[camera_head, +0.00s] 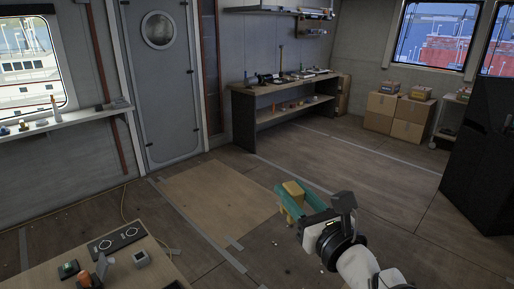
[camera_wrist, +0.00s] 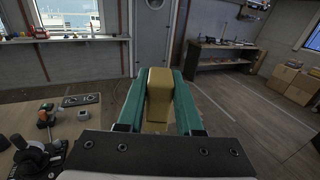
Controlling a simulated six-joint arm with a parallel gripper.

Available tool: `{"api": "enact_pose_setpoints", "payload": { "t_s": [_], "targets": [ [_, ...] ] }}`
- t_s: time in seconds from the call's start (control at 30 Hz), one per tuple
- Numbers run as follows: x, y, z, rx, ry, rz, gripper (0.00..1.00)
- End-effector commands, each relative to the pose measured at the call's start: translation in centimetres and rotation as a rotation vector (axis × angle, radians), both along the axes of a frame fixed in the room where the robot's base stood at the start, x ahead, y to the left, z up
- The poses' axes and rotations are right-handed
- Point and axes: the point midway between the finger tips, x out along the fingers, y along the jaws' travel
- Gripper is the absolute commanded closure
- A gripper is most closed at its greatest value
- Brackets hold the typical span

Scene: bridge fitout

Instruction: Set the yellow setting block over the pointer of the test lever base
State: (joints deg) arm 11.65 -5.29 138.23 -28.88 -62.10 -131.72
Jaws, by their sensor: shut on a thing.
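The yellow setting block (camera_head: 293,190) is held between the teal fingers of my gripper (camera_head: 295,203), above the floor and to the right of the near table. In the wrist view the block (camera_wrist: 158,95) stands upright between both fingers (camera_wrist: 159,100), which touch its sides. A black device with a lever (camera_wrist: 35,155) shows at the lower left of the wrist view, well apart from the block. It may be the test lever base, but I cannot tell, and no pointer can be made out on it.
The near table (camera_head: 50,276) bears a dark plate with two rings (camera_head: 115,242), a small grey box (camera_head: 141,258) and green and orange items. A workbench (camera_head: 285,88) stands at the back wall, with cardboard boxes (camera_head: 381,103) to its right.

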Motion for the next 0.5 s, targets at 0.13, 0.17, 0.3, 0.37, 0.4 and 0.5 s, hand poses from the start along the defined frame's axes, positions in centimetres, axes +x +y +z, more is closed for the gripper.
{"api": "enact_pose_setpoints", "payload": {
  "t_s": [0.13, 0.17, 0.3, 0.37, 0.4, 0.5],
  "targets": [
    [3.1, 6.6, -3.1, -0.001, 0.008, 0.118, 1.0],
    [3.6, 8.1, -3.9, -0.002, 0.008, 0.139, 1.0],
    [5.0, 15.8, -8.7, -0.006, 0.009, 0.224, 1.0],
    [4.8, 19.2, -11.1, -0.008, 0.009, 0.253, 1.0],
    [4.5, 21.4, -12.9, -0.009, 0.007, 0.271, 1.0],
    [3.0, 26.5, -17.3, -0.012, 0.006, 0.309, 1.0]
  ]
}}
